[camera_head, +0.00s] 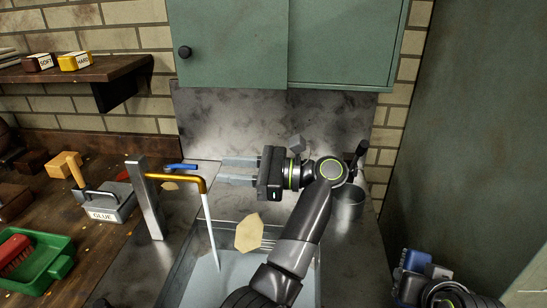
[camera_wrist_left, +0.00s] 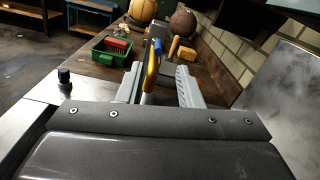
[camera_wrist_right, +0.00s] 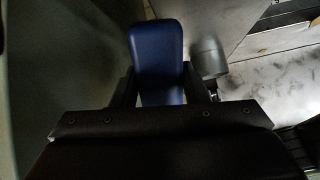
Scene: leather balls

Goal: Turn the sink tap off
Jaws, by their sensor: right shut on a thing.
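The sink tap has a grey upright post (camera_head: 145,200), a gold spout (camera_head: 178,178) and a blue lever (camera_head: 181,166). A thin white stream (camera_head: 210,232) runs from the spout into the sink (camera_head: 232,280). My left gripper (camera_head: 220,170) is open and empty, pointing left at the tap; its fingertips are to the right of the lever, apart from it. In the left wrist view the gold spout (camera_wrist_left: 152,72) and blue lever (camera_wrist_left: 158,47) show between and beyond the fingers. My right gripper (camera_head: 425,285) is low at the right, shut on a blue object (camera_wrist_right: 157,48).
A tan flat piece (camera_head: 249,233) shows over the sink. A grey metal cup (camera_head: 349,207) stands right of it. A glue box (camera_head: 104,205), a mallet (camera_head: 66,165) and a green tray (camera_head: 45,262) with a red brush are left. A green cabinet (camera_head: 240,45) hangs above.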

